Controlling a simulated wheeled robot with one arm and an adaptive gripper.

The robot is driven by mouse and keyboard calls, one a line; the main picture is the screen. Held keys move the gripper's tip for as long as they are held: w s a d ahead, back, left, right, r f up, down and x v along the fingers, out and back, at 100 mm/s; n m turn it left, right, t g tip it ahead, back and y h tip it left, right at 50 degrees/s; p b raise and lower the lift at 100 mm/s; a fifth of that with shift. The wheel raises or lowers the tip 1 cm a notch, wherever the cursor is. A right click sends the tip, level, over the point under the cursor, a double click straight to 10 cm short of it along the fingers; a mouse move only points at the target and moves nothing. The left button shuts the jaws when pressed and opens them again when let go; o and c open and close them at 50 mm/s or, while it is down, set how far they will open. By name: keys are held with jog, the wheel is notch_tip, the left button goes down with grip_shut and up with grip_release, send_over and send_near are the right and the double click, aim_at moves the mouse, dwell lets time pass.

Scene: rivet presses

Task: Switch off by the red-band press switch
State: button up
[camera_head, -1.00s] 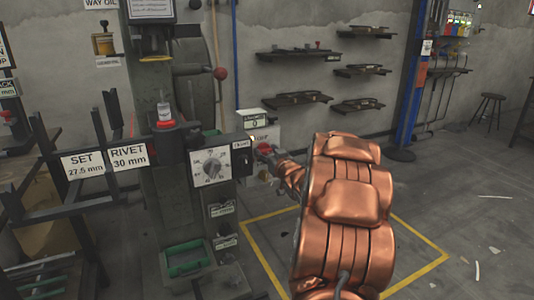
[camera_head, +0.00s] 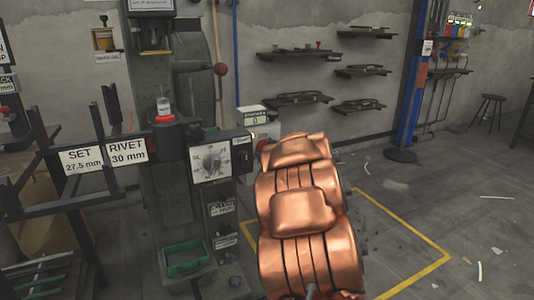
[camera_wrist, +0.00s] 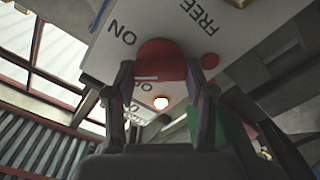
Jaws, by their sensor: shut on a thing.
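In the wrist view, a red switch knob (camera_wrist: 160,58) with a white mark sits on a white panel (camera_wrist: 150,22). The panel carries the words ON and FREE, plus a third, partly hidden label. My gripper (camera_wrist: 160,76) is shut on the red knob, one finger on each side. In the head view, my copper arm hides my gripper and most of the white switch box (camera_head: 266,130); a bit of red shows at its edge. The press (camera_head: 150,200) stands left of it, with a dial plate (camera_head: 211,160) on its arm.
A black rack with SET and RIVET signs (camera_head: 127,152) stands at the left. Wall shelves (camera_head: 300,52) hang behind, and a blue post (camera_head: 408,85) stands to their right.

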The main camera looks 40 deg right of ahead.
jog(key=n+b, duration=0.3)
jog(key=n, duration=0.6)
jog(key=shift+f, duration=0.2)
jog(key=shift+n, duration=0.4)
jog(key=o, duration=1.2)
jog(key=shift+c, duration=0.2)
jog(key=v, duration=1.2)
jog(key=shift+w+a, duration=0.1)
